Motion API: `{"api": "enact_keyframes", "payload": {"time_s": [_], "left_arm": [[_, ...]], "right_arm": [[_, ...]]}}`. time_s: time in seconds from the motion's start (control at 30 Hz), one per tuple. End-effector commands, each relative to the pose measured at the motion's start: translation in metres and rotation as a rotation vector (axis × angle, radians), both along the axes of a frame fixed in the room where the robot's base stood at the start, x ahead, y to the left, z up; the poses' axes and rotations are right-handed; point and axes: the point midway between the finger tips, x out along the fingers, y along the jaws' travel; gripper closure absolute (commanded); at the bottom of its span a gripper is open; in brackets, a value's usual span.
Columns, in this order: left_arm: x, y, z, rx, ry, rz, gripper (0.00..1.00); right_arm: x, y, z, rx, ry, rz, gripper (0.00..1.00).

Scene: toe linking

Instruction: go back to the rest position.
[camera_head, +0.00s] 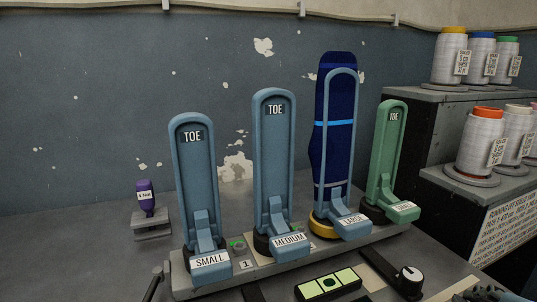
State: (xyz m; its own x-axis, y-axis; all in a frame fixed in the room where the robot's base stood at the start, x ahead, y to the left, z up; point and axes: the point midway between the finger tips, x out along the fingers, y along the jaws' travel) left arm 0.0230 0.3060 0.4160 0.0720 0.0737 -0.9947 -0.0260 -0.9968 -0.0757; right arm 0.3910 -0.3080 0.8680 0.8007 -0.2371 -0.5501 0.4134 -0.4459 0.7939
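Three blue toe forms stand in a row on the grey machine base (190,284): the small form (192,150), the medium form (273,130) and the large form (341,75). A green toe form (388,150) stands at the right end of the row. A dark blue sock (335,140) with light blue bands stands upright at the large form, showing within and beside its frame. A yellow part (322,228) shows at the foot of that form.
A small purple bottle (146,199) stands on a grey block at the left. Thread cones (453,58) stand on dark stepped shelves (410,120) at the right.

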Motion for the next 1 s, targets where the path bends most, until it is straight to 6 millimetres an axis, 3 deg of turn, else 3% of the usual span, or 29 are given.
{"api": "enact_keyframes", "payload": {"time_s": [0.2,0.53,0.7,0.87,1.0], "left_arm": [[0.0,0.0,0.0,0.0,0.0,0.0,0.35],[0.0,0.0,0.0,0.0,0.0,0.0,0.35],[-0.001,0.0,0.0,0.0,0.001,0.0,0.35],[0.0,0.0,0.0,0.0,0.0,0.0,0.35],[0.0,0.0,0.0,0.0,0.0,0.0,0.35]], "right_arm": [[-0.072,0.012,-0.025,0.403,0.21,-0.316,1.0],[-0.167,0.039,-0.031,0.719,0.474,-0.729,1.0],[-0.153,0.033,-0.085,0.707,0.483,-0.735,1.0],[-0.15,0.028,-0.134,0.702,0.498,-0.747,1.0],[-0.154,0.023,-0.188,0.696,0.516,-0.76,1.0]]}}
